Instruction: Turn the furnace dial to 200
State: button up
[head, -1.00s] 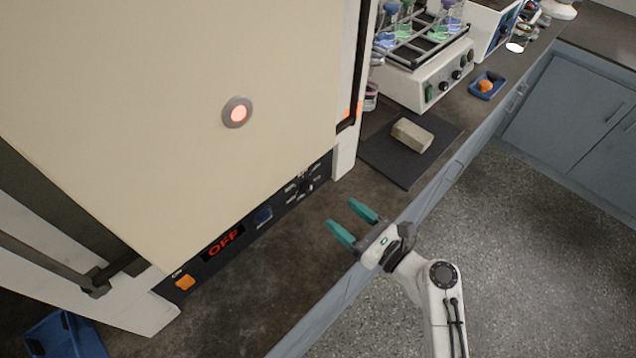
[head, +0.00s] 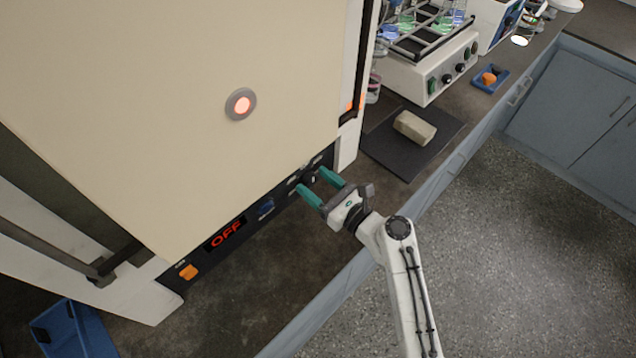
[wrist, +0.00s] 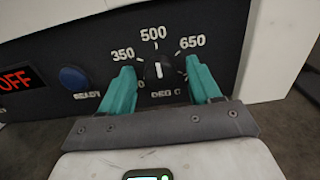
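The furnace dial (wrist: 158,71) is a black knob with a white pointer mark on the dark panel, with 350, 500 and 650 printed around it; the pointer points up, about at 500. Other marks are partly hidden by my fingers. My gripper (wrist: 160,92) is open, with one green finger on each side of the dial and gaps to both. In the head view my gripper (head: 316,184) is at the panel's right end and the dial (head: 309,179) shows between the fingertips. The furnace display (head: 227,234) reads OFF in red.
A blue button (wrist: 75,79) labelled READY is left of the dial. An orange switch (head: 188,271) is at the panel's left end. A block lies on a dark mat (head: 388,153) to the right. A shaker (head: 432,72) with flasks stands behind it. The bench front is clear.

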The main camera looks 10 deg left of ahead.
jog(key=c, duration=1)
jog(key=shift+o, duration=0.2)
